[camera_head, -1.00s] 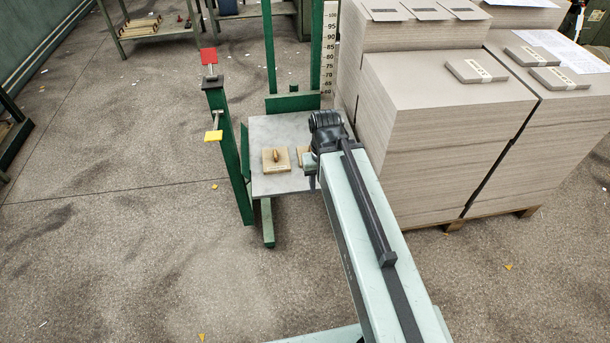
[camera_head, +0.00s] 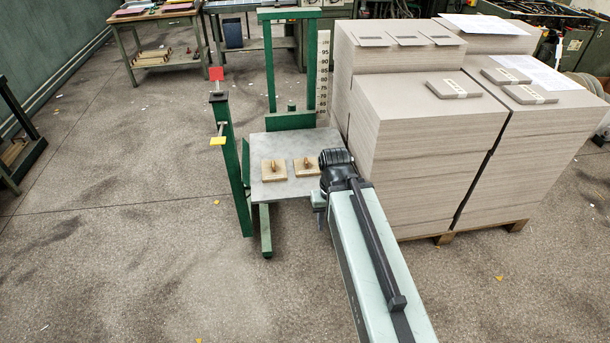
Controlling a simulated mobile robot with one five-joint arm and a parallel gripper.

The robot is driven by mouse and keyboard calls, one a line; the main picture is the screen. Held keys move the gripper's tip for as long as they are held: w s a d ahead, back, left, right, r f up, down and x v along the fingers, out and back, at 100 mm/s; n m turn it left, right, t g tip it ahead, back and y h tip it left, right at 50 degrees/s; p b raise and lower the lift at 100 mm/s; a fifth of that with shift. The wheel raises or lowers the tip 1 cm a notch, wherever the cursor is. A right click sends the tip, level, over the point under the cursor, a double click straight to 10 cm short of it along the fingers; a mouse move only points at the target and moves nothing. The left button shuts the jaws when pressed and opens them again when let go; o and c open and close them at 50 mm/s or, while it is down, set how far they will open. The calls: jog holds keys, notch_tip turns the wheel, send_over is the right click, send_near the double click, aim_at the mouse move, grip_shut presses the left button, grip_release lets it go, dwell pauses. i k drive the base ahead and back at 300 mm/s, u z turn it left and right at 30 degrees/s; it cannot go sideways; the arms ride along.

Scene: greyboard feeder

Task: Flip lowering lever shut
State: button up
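A green post (camera_head: 230,165) stands at the left of the feeder and carries two levers. The upper lever has a red handle (camera_head: 216,74) standing above the dark cap of the post. The lower lever has a yellow handle (camera_head: 218,141) sticking out at the post's left side. No label tells me which one is the lowering lever.
A grey table plate (camera_head: 285,145) bears two wooden blocks (camera_head: 273,171) with knobs. A height scale (camera_head: 323,75) stands behind it beside a green frame (camera_head: 268,70). Large greyboard stacks (camera_head: 415,130) on pallets block the right side. The floor left of the post is clear.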

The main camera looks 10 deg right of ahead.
aim_at(216, 74)
jog(key=z, duration=0.1)
jog(key=i, duration=0.9)
jog(key=u, duration=0.1)
